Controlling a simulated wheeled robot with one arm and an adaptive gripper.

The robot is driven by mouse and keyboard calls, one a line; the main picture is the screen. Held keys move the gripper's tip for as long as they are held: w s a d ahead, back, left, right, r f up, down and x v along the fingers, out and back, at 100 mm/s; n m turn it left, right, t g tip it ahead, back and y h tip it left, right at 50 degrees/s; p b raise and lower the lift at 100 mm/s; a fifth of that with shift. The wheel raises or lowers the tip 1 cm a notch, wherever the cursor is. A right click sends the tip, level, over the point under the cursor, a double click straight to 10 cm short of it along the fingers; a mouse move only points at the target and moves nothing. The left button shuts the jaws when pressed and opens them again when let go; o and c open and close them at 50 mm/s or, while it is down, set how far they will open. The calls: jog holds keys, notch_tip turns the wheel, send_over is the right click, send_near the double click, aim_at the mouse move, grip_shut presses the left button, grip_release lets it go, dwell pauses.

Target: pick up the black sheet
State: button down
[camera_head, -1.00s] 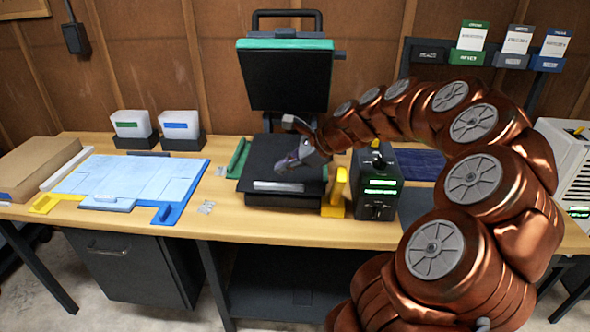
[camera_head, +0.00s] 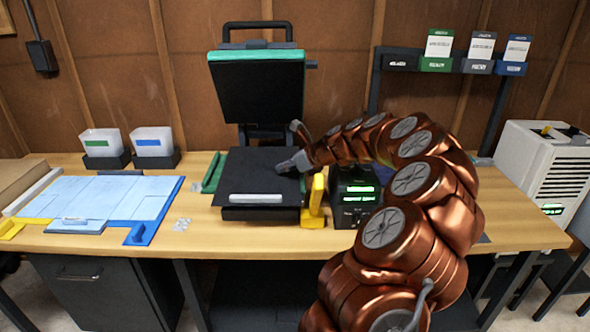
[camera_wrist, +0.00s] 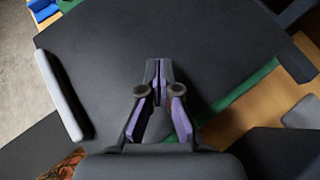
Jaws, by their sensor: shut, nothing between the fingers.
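The black sheet (camera_head: 245,172) lies flat on the lower bed of the open press. It also fills much of the wrist view (camera_wrist: 215,45). My gripper (camera_head: 283,167) is over the right part of the sheet in the head view. In the wrist view my gripper (camera_wrist: 158,72) has its purple-lined fingers together, tips over the dark surface, with nothing seen between them. I cannot tell whether the tips touch the sheet.
The press lid (camera_head: 257,88) stands raised behind. A pale bar (camera_head: 255,198) lies along the front edge. A yellow block (camera_head: 314,203) and a control box (camera_head: 354,195) stand to the right. A blue mat (camera_head: 95,200) lies to the left.

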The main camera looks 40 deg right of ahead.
aim_at(266, 170)
jog(key=w, duration=0.2)
jog(key=w+a, duration=0.1)
jog(key=w, duration=0.1)
jog(key=shift+w+a, duration=0.15)
jog(key=shift+w, duration=0.15)
jog(key=shift+s+f+p, duration=0.15)
jog(key=shift+f+p, duration=0.45)
jog(key=shift+f, duration=0.2)
